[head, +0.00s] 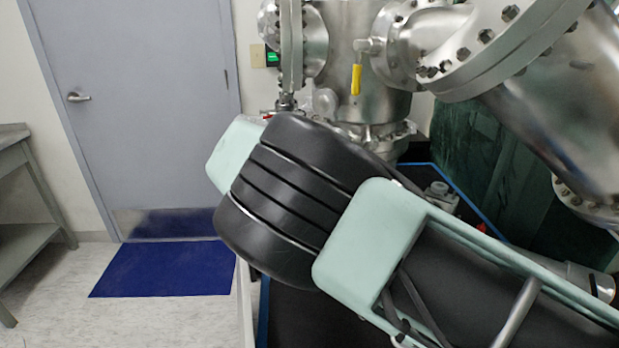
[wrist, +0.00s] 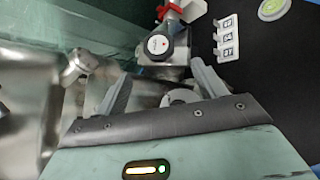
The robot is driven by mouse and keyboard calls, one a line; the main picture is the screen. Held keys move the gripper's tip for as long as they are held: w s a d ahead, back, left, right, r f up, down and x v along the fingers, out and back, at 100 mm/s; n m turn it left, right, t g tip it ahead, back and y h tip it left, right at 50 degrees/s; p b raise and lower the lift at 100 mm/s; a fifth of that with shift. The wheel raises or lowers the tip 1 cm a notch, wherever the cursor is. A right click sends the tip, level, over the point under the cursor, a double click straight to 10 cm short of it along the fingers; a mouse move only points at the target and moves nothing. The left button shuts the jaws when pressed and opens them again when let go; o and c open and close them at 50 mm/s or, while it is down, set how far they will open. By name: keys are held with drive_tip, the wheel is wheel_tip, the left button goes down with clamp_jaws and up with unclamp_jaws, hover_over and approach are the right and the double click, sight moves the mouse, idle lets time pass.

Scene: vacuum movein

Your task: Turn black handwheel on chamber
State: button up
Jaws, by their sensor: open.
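In the wrist view, my gripper (wrist: 159,72) is open, with its two grey fingers apart and nothing held between them. Just beyond the fingertips is a small round black-faced knob (wrist: 158,45) with a pale centre and a red mark. It may be the black handwheel, but I cannot tell for sure. It sits on a metal fitting and looks apart from the fingers. In the head view, the steel chamber (head: 345,35) stands behind my arm. No black handwheel can be made out there, and my arm hides my gripper and part of the chamber's lower area.
A yellow-handled valve (head: 356,79) hangs on the chamber. Large bolted steel flanges (head: 480,50) crowd the right side. A red part (wrist: 176,8) and white labelled switches (wrist: 227,37) lie near the knob. The floor by the blue mat (head: 165,269) is clear.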

drive_tip(key=v, duration=0.7)
drive_tip(key=shift+a, duration=0.15)
